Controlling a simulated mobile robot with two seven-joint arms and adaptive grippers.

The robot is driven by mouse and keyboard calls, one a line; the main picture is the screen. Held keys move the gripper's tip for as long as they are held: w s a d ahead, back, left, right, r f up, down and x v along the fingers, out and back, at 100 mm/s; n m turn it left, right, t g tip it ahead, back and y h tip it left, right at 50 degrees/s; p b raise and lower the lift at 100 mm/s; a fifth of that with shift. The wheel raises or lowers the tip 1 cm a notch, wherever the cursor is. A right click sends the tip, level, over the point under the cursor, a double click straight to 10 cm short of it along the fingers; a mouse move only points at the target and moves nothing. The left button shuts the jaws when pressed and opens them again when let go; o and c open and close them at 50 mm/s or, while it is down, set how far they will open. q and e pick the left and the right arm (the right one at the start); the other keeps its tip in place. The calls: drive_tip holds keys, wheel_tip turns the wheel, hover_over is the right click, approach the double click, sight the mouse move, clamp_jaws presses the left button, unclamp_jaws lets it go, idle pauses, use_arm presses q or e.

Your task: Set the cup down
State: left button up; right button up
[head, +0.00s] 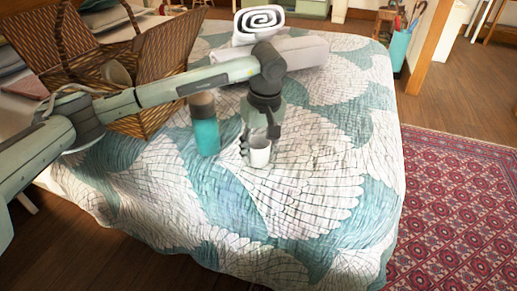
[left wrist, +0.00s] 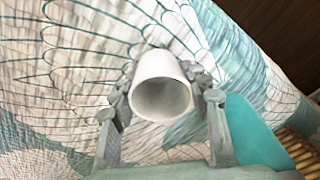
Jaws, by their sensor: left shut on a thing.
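A white cup (head: 260,153) is held in my left gripper (head: 259,142) over the bed's patterned quilt (head: 310,185). I cannot tell whether its base touches the quilt. In the left wrist view the cup (left wrist: 161,85) sits between the two fingers of my left gripper (left wrist: 162,88), with its open mouth toward the camera. The fingers press on its two sides. My right gripper is in neither view.
A teal bottle (head: 205,125) stands on the bed just left of the cup; it also shows in the left wrist view (left wrist: 250,130). A wicker basket (head: 150,70) is at the back left, a rolled towel (head: 257,24) and folded cloth (head: 305,50) behind. The quilt in front and right is clear.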

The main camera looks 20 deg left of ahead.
use_arm(q)
drive_tip(key=shift+f, duration=0.1)
drive_tip(key=o, duration=0.9)
drive_tip(key=shift+o, duration=1.4)
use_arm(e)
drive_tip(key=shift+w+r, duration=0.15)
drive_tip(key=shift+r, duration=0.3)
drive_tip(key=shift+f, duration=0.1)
